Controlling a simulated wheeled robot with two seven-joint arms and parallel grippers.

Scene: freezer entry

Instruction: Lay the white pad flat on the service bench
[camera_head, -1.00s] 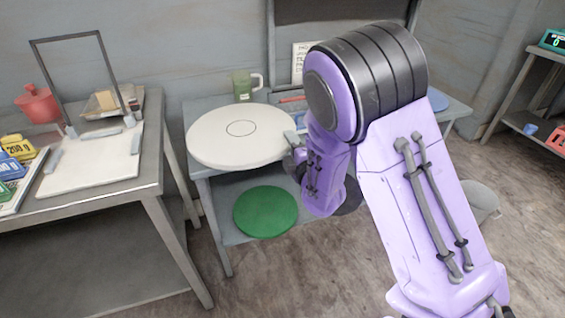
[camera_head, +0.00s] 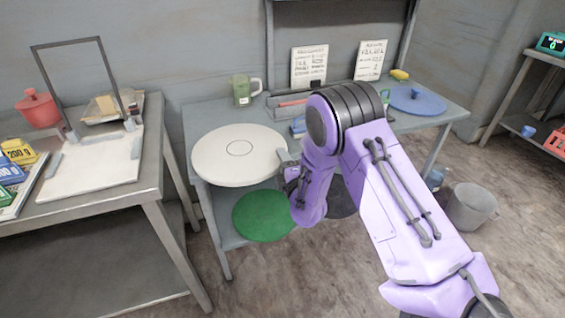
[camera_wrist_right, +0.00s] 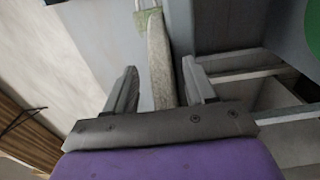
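The white pad (camera_head: 225,168) is a thin round disc with a small ring marked at its middle. In the head view it lies about level over the left front of the service bench (camera_head: 202,112), seeming to reach past the front edge; full contact with the top cannot be told. My right gripper (camera_head: 285,166) is at the pad's right front rim. In the right wrist view the pad (camera_wrist_right: 158,60) shows edge-on between the two fingers of this gripper (camera_wrist_right: 160,82), with a visible gap, so it looks open. My left gripper is out of view.
A green mug (camera_head: 241,90) stands behind the pad, and a red-and-grey tray (camera_head: 290,103) lies to its right. A blue disc (camera_head: 425,103) is on the bench's right end. A green disc (camera_head: 262,218) lies on the shelf below. A bucket (camera_head: 470,207) stands on the floor.

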